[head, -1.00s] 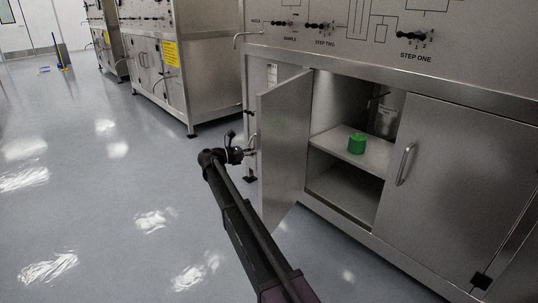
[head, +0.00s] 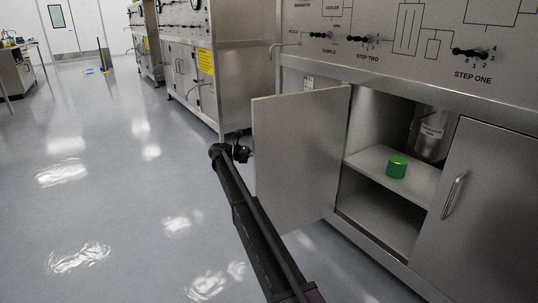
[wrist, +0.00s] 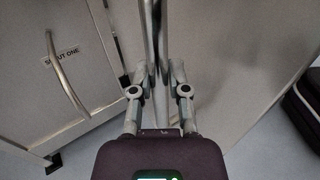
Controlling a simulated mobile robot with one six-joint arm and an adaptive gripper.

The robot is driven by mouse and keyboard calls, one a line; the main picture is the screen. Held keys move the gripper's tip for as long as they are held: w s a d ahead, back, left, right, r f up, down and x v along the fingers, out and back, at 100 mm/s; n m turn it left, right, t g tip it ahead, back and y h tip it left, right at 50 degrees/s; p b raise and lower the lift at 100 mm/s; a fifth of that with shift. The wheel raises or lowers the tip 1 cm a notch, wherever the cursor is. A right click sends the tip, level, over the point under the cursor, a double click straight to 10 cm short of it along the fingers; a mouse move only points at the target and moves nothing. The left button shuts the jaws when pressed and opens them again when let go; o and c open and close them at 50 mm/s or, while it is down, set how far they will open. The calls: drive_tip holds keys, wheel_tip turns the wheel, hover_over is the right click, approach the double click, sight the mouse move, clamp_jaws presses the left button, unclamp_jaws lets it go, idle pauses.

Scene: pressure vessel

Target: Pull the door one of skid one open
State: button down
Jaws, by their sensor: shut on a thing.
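The door (head: 300,150), a flat steel panel, stands well open on the left of the skid cabinet, swung out over the floor. My gripper (head: 241,153) is at the door's free left edge; the door and my arm partly hide it, and no handle on this door shows in the head view. In the wrist view my gripper (wrist: 157,72) has its two fingers closed in on a thin upright metal bar (wrist: 155,35), which looks like the door's handle. A steel panel fills the right of that view.
Inside the cabinet, a green cylinder (head: 397,167) rests on a shelf (head: 372,164), with a metal vessel (head: 431,135) behind it. The right door (head: 480,190) is closed. A second skid (head: 195,70) stands behind. The floor (head: 110,200) at left is clear.

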drive_tip(key=shift+a, duration=0.15)
drive_tip(key=c, duration=0.6)
unclamp_jaws()
drive_tip(key=shift+d, duration=0.2)
